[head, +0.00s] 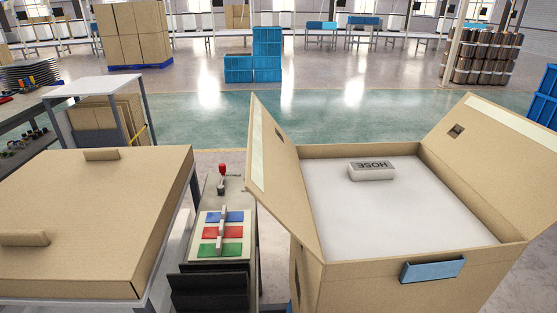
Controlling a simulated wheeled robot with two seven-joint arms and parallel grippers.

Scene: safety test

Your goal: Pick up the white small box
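A small white box (371,171) marked "HOSE" lies on the white surface (390,215) inside a large open cardboard box (385,285). It sits toward the back of that surface, apart from the walls. Its lettering appears upside down from here. Neither of my grippers shows in the head view, so nothing is seen touching the small box.
The open box's flaps (285,175) stand up at left and right. A blue label holder (432,270) is on its front wall. Left is a closed cardboard box (95,220); between them stands a narrow table with coloured panels (222,232).

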